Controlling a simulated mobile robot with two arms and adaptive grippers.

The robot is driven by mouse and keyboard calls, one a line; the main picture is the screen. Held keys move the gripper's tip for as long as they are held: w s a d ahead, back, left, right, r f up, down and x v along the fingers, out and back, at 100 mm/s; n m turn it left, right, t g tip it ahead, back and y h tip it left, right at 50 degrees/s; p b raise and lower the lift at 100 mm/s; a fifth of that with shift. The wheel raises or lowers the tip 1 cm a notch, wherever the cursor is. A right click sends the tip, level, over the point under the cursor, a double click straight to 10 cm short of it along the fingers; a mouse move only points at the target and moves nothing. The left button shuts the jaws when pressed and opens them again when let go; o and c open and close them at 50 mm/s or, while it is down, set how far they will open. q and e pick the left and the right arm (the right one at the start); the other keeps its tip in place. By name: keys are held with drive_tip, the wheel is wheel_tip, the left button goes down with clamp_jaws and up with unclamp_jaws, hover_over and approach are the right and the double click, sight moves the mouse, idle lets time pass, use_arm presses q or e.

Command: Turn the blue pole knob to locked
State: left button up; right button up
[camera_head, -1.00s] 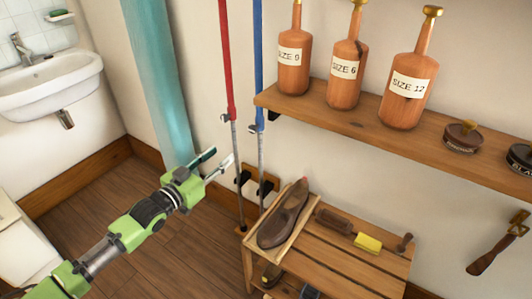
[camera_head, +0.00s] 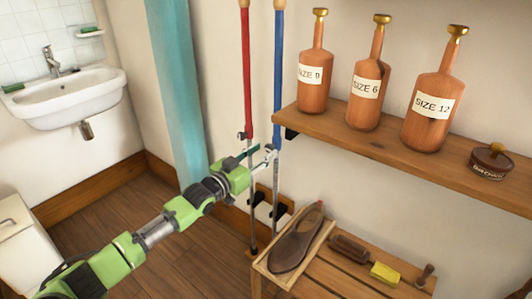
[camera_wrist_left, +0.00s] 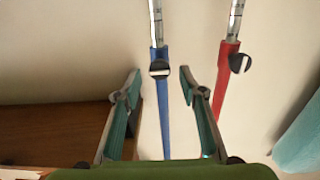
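The blue pole (camera_head: 278,75) stands upright by the wall, its blue upper tube over a thin silver lower rod. In the left wrist view the blue pole (camera_wrist_left: 164,110) shows a dark, silver-faced knob (camera_wrist_left: 159,68) at the joint of tube and rod. My left gripper (camera_head: 261,154) is open at the height of this joint. In the left wrist view the knob lies between the two spread fingertips of my left gripper (camera_wrist_left: 160,74), with gaps on both sides; I cannot tell the depth. In the head view the fingers partly hide the knob. My right gripper is not in view.
A red pole (camera_head: 246,80) with its own knob (camera_wrist_left: 240,63) stands close beside the blue one. A shelf (camera_head: 380,150) with labelled bottle-shaped objects is to the right. A slatted bench (camera_head: 330,275) with a brown shoe (camera_head: 298,238) stands below. A teal curtain-like column (camera_head: 175,90) is to the left.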

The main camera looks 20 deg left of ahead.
use_arm(q)
drive_tip(key=shift+x, duration=1.1)
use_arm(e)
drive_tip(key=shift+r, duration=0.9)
use_arm(q)
clamp_jaws()
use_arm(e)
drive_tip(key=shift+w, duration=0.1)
